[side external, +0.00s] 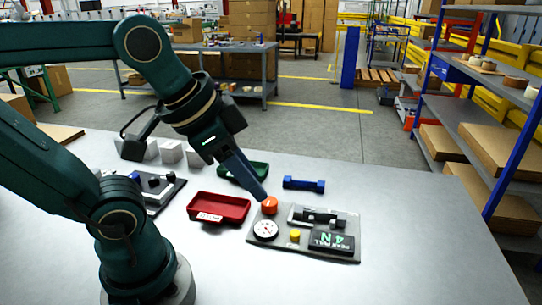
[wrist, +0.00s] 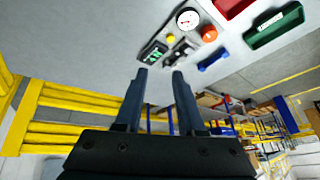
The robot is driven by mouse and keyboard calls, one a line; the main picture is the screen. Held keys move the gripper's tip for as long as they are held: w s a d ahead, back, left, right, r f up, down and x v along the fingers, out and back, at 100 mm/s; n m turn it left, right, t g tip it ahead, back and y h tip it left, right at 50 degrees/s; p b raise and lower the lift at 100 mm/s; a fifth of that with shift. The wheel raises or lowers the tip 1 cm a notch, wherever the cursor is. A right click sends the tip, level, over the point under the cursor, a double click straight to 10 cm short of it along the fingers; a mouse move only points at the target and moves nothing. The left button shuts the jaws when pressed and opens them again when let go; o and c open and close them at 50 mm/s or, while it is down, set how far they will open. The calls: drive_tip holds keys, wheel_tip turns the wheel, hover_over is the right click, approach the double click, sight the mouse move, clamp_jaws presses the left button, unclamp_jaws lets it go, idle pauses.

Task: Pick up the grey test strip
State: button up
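I cannot pick out the grey test strip with certainty. A grey test plate (side external: 277,240) lies on the table, carrying a round dial gauge (side external: 265,229), an orange-red knob (side external: 269,205), a yellow knob (side external: 295,236), a dark display marked 4N (side external: 331,242) and a metallic clamp piece (side external: 318,216). The clamp piece also shows in the wrist view (wrist: 180,52). My gripper (side external: 261,196) points down and appears just above the orange-red knob in the side view. In the wrist view its fingers (wrist: 160,73) stand apart with nothing between them.
A red tray (side external: 219,208) lies left of the plate, and a green tray (side external: 232,176) lies behind it. A blue dumbbell-shaped piece (side external: 303,184) lies behind the plate. A dark fixture (side external: 160,190) stands at the left. The table (side external: 420,240) is clear at the right.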

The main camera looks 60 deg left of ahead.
drive_tip(key=w+r+m+g, duration=0.1)
drive_tip(key=w+r+m, duration=0.2)
drive_tip(key=w, duration=0.5)
drive_tip(key=m+g, duration=0.3)
hover_over(326, 213)
wheel_tip(326, 213, down, 10)
drive_tip(key=shift+g, duration=0.9)
wheel_tip(326, 213, down, 10)
drive_tip(key=shift+r, duration=0.15)
drive_tip(key=shift+w+f, duration=0.1)
drive_tip(key=shift+f, duration=0.4)
drive_tip(key=shift+c, duration=0.3)
clamp_jaws()
